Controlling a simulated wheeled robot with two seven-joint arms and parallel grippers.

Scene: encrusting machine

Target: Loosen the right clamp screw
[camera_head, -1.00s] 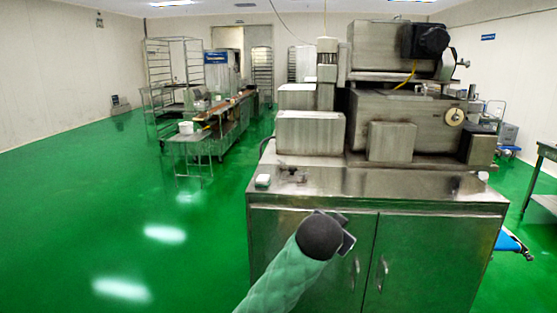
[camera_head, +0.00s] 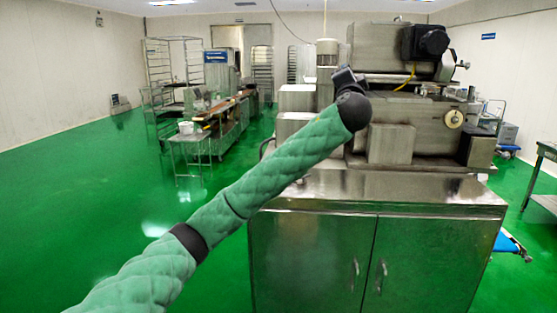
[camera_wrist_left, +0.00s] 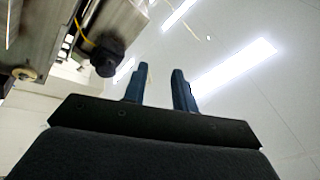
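The steel encrusting machine (camera_head: 375,105) stands on a steel cabinet (camera_head: 400,188). A small screw-like handle (camera_head: 462,64) sticks out at its upper right; I cannot tell for sure whether it is the right clamp screw. My left gripper (camera_head: 345,76) is raised in front of the machine's upper left part, well left of that handle. In the left wrist view my two blue fingers (camera_wrist_left: 161,82) are apart with nothing between them, pointing toward the ceiling. The machine's black motor (camera_wrist_left: 105,58) shows left of them. My right gripper is out of view.
A round pale dial (camera_head: 454,117) sits on the machine's right front. The cabinet top is clear at the front. A side table (camera_head: 545,150) stands at the right edge; racks (camera_head: 172,62) and a work line (camera_head: 225,120) stand back left on open green floor.

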